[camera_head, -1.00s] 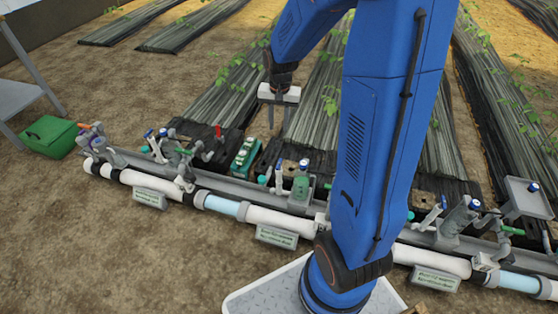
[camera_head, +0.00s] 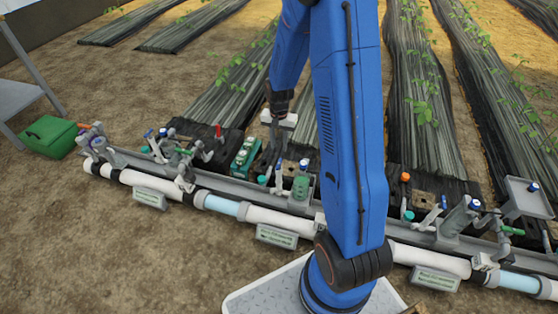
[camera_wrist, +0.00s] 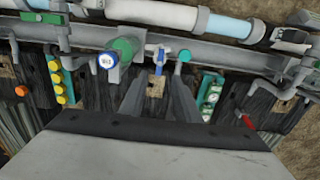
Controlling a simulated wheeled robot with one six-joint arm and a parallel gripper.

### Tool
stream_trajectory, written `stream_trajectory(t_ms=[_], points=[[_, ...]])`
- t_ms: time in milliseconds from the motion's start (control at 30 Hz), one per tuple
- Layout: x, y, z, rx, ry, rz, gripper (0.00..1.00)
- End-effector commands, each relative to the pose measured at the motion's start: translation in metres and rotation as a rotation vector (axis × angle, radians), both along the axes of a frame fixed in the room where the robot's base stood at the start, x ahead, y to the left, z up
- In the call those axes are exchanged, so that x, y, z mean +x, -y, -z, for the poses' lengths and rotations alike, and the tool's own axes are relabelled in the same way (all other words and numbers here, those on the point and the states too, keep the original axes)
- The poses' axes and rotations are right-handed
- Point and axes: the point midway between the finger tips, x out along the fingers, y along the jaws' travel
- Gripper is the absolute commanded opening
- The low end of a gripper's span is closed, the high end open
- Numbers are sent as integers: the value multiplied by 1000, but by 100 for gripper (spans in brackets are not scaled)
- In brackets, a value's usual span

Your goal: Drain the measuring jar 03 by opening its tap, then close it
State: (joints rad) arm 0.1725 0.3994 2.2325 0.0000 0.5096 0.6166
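A green measuring jar (camera_head: 301,186) with a blue-and-white cap stands on the grey rail; I cannot read its label. It also shows left of centre in the wrist view (camera_wrist: 123,48). Just right of it there, a small tap with a blue handle (camera_wrist: 159,57) rises from the rail, and a teal knob (camera_wrist: 183,54) is further right. My gripper (camera_wrist: 157,88) is open and empty, its two fingers apart and pointing down towards the tap. In the head view my gripper (camera_head: 274,150) hangs just behind the jar and tap. I see no contact; the jar's contents are hidden.
A teal gauge box (camera_head: 245,153) stands left of my gripper. In the wrist view a row of yellow knobs (camera_wrist: 58,82) is at the left and a red lever (camera_wrist: 246,121) at the right. The white pipe (camera_head: 270,217) runs along the front. My arm hides part of the rail.

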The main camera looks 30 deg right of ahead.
Motion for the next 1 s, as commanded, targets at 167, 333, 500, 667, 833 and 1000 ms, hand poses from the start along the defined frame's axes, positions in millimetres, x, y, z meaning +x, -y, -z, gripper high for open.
stream_trajectory(t_ms=[167,333,500,667,833,1000], points=[[-1,0,31,1,-4,0,30],[-1,0,58,0,-3,0,30],[-1,0,81,1,-4,0,30],[-1,0,94,1,-2,0,30],[0,0,100,0,0,0,30],[0,0,100,0,0,0,30]])
